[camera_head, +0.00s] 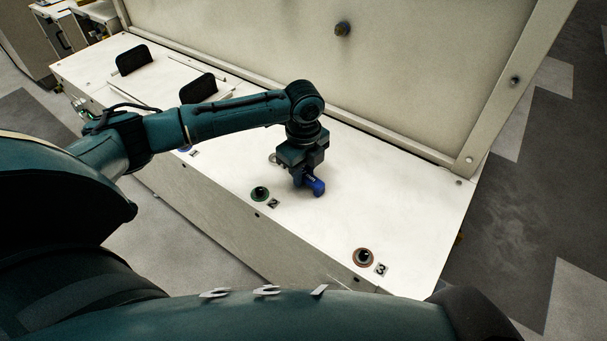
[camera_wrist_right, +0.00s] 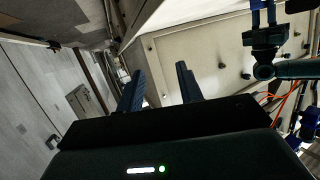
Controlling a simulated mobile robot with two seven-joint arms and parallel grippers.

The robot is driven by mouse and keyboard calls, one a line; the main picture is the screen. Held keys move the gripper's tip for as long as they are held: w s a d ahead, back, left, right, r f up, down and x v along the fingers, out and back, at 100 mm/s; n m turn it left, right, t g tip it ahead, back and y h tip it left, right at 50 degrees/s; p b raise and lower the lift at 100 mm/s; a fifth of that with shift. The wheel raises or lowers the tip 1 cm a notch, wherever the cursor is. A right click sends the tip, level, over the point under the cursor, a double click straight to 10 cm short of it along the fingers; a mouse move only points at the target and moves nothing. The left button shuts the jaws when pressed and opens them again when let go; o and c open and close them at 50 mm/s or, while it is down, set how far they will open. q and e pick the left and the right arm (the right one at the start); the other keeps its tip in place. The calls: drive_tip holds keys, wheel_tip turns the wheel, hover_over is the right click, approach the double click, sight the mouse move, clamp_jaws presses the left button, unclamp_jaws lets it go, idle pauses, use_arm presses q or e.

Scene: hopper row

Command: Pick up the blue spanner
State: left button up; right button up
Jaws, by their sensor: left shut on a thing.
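The blue spanner (camera_head: 318,188) is at the white top, between the fingers of my left gripper (camera_head: 308,178); only a short blue part shows, and the rest is hidden by the jaws. My left gripper points down and is shut on it. I cannot tell whether the spanner still touches the surface. The left gripper also shows at the top right of the right wrist view (camera_wrist_right: 263,15). My right gripper (camera_wrist_right: 160,80) is open, with nothing between its fingers.
The white top (camera_head: 420,215) has a green-ringed round fitting (camera_head: 259,193) by label 2 and a red-ringed one (camera_head: 363,257) by label 3. A small grey ring (camera_head: 272,158) lies beside the left gripper. Black upright plates (camera_head: 133,60) stand at the far left. A raised panel (camera_head: 400,75) rises behind.

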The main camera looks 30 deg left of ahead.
sight(304, 172)
use_arm(q)
clamp_jaws()
